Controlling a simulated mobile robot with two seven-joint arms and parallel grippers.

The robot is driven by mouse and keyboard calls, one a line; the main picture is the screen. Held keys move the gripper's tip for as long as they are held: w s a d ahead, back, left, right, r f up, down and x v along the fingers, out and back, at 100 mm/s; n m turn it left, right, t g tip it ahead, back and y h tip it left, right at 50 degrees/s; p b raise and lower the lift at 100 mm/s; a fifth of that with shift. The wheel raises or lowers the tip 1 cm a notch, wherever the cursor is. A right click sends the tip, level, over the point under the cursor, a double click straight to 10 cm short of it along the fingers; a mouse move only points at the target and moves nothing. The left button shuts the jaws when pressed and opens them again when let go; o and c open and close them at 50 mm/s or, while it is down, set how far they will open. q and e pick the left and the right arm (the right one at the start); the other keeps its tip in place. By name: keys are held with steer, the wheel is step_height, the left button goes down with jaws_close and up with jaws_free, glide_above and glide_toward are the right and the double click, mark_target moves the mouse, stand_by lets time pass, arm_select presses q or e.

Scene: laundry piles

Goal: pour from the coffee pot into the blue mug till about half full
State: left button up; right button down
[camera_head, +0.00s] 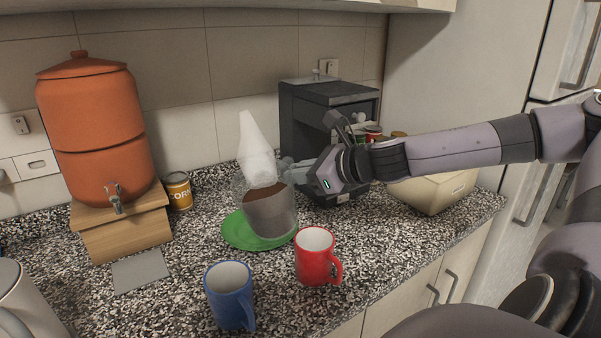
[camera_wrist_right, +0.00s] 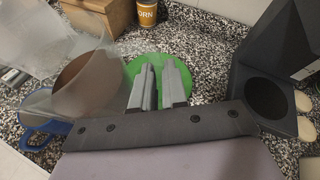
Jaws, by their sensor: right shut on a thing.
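The coffee pot (camera_head: 270,212) is clear glass with brown coffee inside and a white cone-shaped top part. My right gripper (camera_head: 291,168) is shut on it from the right side. In the head view the pot overlaps the green plate (camera_head: 235,232); how far it is above the plate is hard to tell. In the right wrist view the pot (camera_wrist_right: 88,88) is left of the fingers (camera_wrist_right: 160,85). The blue mug (camera_head: 229,296) stands upright at the front of the counter and looks empty. Part of it shows behind the pot in the wrist view (camera_wrist_right: 38,140). My left gripper is out of view.
A red mug (camera_head: 314,256) stands right of the blue mug. An orange dispenser (camera_head: 92,125) on a wooden stand (camera_head: 125,228), a corn can (camera_head: 178,190) and a dark coffee machine (camera_head: 300,120) are behind. A pale grey vessel (camera_head: 25,295) is front left.

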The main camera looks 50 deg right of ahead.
mark_target(286, 174)
steer(key=shift+n, duration=0.3)
steer(key=shift+s+a+r, duration=0.15)
steer(key=shift+a+r, duration=0.15)
steer(key=shift+a, duration=0.45)
steer(key=shift+s+a+r, duration=0.15)
steer(key=shift+a+r, duration=0.2)
steer(key=shift+a, duration=0.45)
steer(key=shift+s+a+r, duration=0.15)
steer(key=shift+a+r, duration=0.15)
steer(key=shift+a, duration=0.45)
stand_by(1.9)
steer(key=shift+s+a+r+n+t+h+b, duration=0.1)
steer(key=shift+a+r+n+t+h+b, duration=0.1)
steer(key=shift+r+n+h+b, duration=0.35)
steer(key=shift+a+r+n+t+h+b, duration=0.15)
steer(key=shift+r+n+t+h+b, duration=0.15)
steer(key=shift+n, duration=0.35)
stand_by(0.5)
steer(key=shift+s+a+r+n+h+b, duration=0.1)
steer(key=shift+a+r+n+h+b, duration=0.25)
steer(key=shift+a+n+h+b, duration=0.2)
stand_by(0.6)
steer(key=shift+a+r+n+p, duration=0.15)
steer(key=shift+a+n+p, duration=0.15)
steer(key=shift+n, duration=0.15)
